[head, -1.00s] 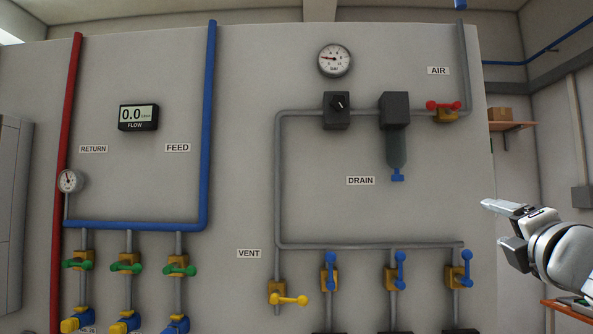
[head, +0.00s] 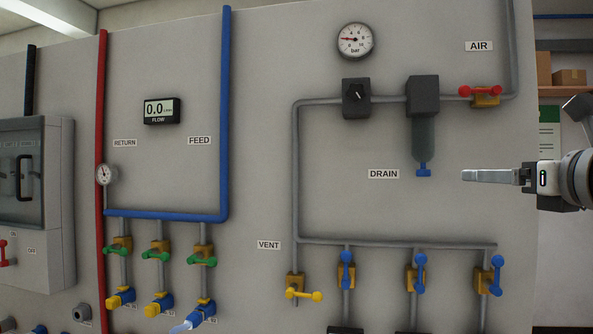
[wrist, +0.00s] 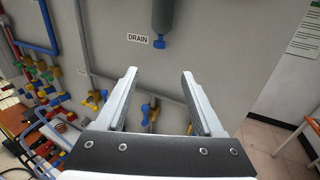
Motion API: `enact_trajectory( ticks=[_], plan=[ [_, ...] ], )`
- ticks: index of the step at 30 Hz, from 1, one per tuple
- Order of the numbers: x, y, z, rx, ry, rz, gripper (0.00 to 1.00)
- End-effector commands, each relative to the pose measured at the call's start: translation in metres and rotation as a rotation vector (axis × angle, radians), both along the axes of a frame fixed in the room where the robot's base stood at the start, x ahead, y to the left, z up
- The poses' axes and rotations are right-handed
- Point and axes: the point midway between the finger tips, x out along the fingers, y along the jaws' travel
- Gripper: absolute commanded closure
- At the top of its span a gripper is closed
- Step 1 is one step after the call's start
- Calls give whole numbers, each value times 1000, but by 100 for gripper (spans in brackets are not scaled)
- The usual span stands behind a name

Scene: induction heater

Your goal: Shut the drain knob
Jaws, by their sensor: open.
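The drain knob (head: 423,170) is a small blue knob at the bottom of the dark filter bowl (head: 423,138), right of the DRAIN label (head: 384,174) on the grey panel. In the wrist view the blue knob (wrist: 160,42) shows beyond and above the space between the fingers. My gripper (head: 466,176) comes in from the right in the head view, its fingers pointing left at about the knob's height, with a gap between in the picture. In the wrist view my gripper (wrist: 158,75) has its two fingers wide apart with nothing between them. It is apart from the knob.
A red-handled AIR valve (head: 482,92) is above right of the knob. Grey pipe (head: 380,242) and several blue-handled valves (head: 418,270) lie below. A yellow VENT valve (head: 303,294) is lower left. A table (wrist: 304,118) stands at the right in the wrist view.

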Motion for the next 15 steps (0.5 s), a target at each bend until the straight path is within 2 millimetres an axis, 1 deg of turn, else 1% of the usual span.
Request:
enact_trajectory(
  ticks=[5,15],
  plan=[
    [34,5,0,4,3,3,31],
    [107,13,0,5,3,2,31]
  ],
)
